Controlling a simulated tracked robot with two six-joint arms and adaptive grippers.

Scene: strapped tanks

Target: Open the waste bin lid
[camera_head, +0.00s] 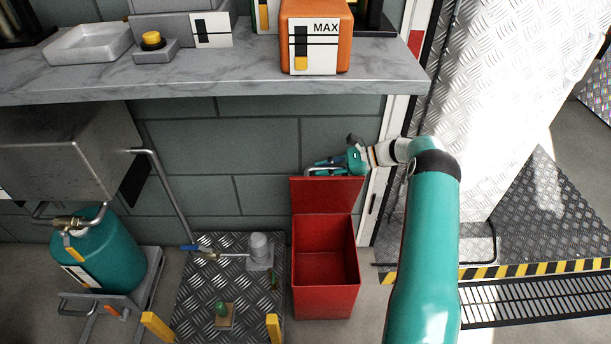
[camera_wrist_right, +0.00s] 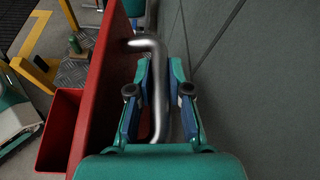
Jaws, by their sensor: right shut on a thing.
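The red waste bin (camera_head: 325,300) stands on the floor below the shelf, and its empty inside shows in the head view. Its red lid (camera_head: 328,195) stands raised, roughly upright, at the back of the bin by the wall. My right gripper (camera_head: 325,166) is at the lid's top edge. In the right wrist view my right gripper (camera_wrist_right: 158,95) is shut on the bent metal lid handle (camera_wrist_right: 157,75), with a finger on either side. The lid (camera_wrist_right: 100,85) shows there edge-on beside the handle, with the bin (camera_wrist_right: 58,130) to its left. My left gripper is not in view.
A grey shelf (camera_head: 200,82) with an orange MAX box (camera_head: 316,40) runs above the bin. A teal tank (camera_head: 100,262) stands at the left. A metal floor plate (camera_head: 205,285) with a lever lies left of the bin. A white door frame (camera_head: 382,180) stands close right.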

